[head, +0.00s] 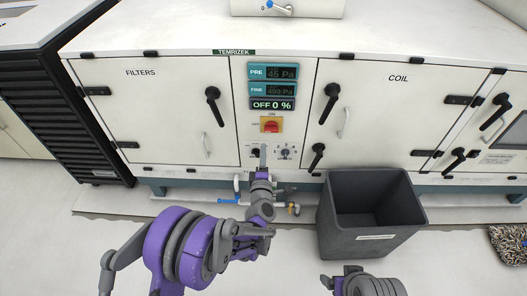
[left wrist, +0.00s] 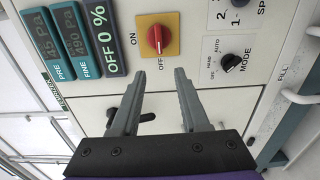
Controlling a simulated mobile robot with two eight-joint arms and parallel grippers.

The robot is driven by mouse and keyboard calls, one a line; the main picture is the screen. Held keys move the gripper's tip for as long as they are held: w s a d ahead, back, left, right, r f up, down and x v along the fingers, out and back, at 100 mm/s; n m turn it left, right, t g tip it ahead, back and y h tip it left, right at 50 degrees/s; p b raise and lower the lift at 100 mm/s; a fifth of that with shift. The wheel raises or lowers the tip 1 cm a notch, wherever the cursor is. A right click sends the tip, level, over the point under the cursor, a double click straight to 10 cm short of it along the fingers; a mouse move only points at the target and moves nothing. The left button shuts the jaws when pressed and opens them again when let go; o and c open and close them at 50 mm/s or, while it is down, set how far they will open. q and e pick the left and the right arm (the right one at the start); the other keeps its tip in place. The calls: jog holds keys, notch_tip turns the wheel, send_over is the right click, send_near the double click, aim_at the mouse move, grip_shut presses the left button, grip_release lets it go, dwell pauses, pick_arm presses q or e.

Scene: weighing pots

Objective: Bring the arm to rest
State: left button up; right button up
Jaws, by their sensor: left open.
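My left arm, purple and grey, reaches up from the lower left in the head view. My left gripper (head: 262,158) is in front of the control panel of a white cabinet, below the red and yellow rotary switch (head: 271,124). In the left wrist view the two fingers of my left gripper (left wrist: 161,85) are apart with nothing between them. The red switch (left wrist: 158,39) lies just beyond their tips. Part of my right gripper (head: 346,274) shows at the bottom edge of the head view; its jaw state is unclear.
The panel display (head: 272,104) reads OFF 0 %. A mode knob (left wrist: 231,61) sits right of the switch. A dark grey bin (head: 370,214) stands on the floor right of my left arm. Black door handles (head: 330,103) stick out. Pipes with a blue valve handle (head: 235,202) run below.

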dwell(0.3)
pick_arm(q)
jog(key=s+a+r+m+g+h, duration=0.3)
jog(key=s+r+m+g+h, duration=0.15)
jog(key=s+r+m, duration=0.45)
jog(key=s+a+f+m+g+y, duration=0.2)
jog(key=s+a+m+g, duration=0.15)
jog(key=s, duration=0.65)
jog(key=s+a+f+m+g+y, duration=0.1)
jog(key=s+a+f+m+g, duration=0.3)
jog(key=s, duration=0.7)
jog(key=s+a+f+m+g+y, duration=0.15)
jog(key=s+a, duration=0.35)
jog(key=s, duration=0.5)
notch_tip(320, 180, up, 26)
jog(key=w+p, duration=0.1)
jog(key=p, duration=2.1)
jog(key=shift+w+t, duration=0.2)
jog(key=shift+t, duration=0.25)
pick_arm(e)
notch_tip(320, 180, up, 26)
jog(key=w+t, duration=0.1)
jog(key=shift+f, duration=0.25)
pick_arm(q)
jog(key=shift+s+d, duration=0.1)
jog(key=shift+s, duration=0.05)
